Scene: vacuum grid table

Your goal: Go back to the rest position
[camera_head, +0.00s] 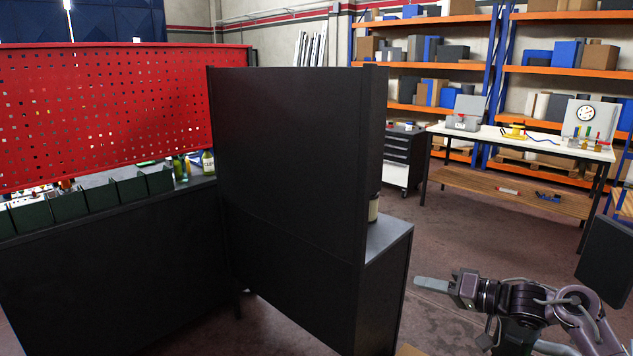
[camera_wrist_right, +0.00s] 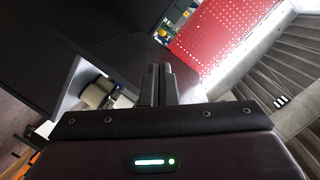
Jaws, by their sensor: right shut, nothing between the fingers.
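My right gripper (camera_head: 432,284) is at the lower right of the head view, with its arm reaching in from the right edge. It points left over the open floor, beside the right end of a dark cabinet (camera_head: 300,170). In the right wrist view its two fingers (camera_wrist_right: 158,82) are together and hold nothing. My left gripper does not show in either view.
A grey worktop (camera_head: 390,236) is right of the cabinet panel, with a partly hidden bottle (camera_head: 374,208). A red perforated panel (camera_head: 100,110) and green bins (camera_head: 80,200) are left. A white-topped table (camera_head: 520,142) and orange shelves (camera_head: 570,74) stand behind. Floor (camera_head: 470,235) between is clear.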

